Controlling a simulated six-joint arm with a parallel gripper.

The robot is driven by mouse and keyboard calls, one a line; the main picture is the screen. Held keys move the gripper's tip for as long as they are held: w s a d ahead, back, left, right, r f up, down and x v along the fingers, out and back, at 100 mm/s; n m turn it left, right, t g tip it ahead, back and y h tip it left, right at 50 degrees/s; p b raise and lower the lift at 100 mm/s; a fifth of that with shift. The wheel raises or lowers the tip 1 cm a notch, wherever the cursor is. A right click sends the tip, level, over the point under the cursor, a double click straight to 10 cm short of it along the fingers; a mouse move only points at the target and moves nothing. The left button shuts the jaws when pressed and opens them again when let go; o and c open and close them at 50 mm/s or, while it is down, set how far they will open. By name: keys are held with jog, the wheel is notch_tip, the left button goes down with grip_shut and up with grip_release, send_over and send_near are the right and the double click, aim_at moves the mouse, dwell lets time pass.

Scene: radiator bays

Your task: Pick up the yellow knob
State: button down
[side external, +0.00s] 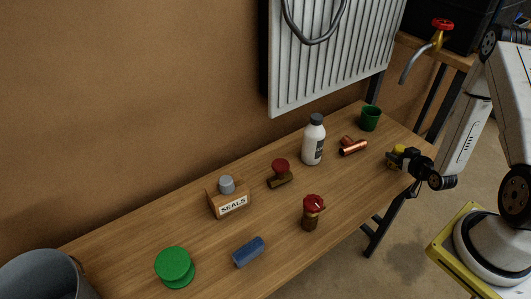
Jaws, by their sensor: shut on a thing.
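The yellow knob (399,149) shows as a small yellow patch near the right end of the wooden bench. My gripper (396,158) reaches in from the right, low over the bench top, with its black jaws at the knob. The gripper is shut on the yellow knob. The jaws hide part of it, and a brownish piece shows just below it between the fingers. I cannot tell whether the knob still touches the bench.
A copper fitting (353,147), green cup (371,118) and white bottle (314,140) stand left of my gripper. A red-capped brass valve (313,212), red-knobbed valve (280,174), seals box (229,200), blue block (248,252) and green discs (174,266) are farther left. A radiator (330,60) hangs behind.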

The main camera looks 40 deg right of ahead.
aim_at(401, 147)
jog(key=shift+r, duration=4.85)
jog(key=shift+w, duration=0.1)
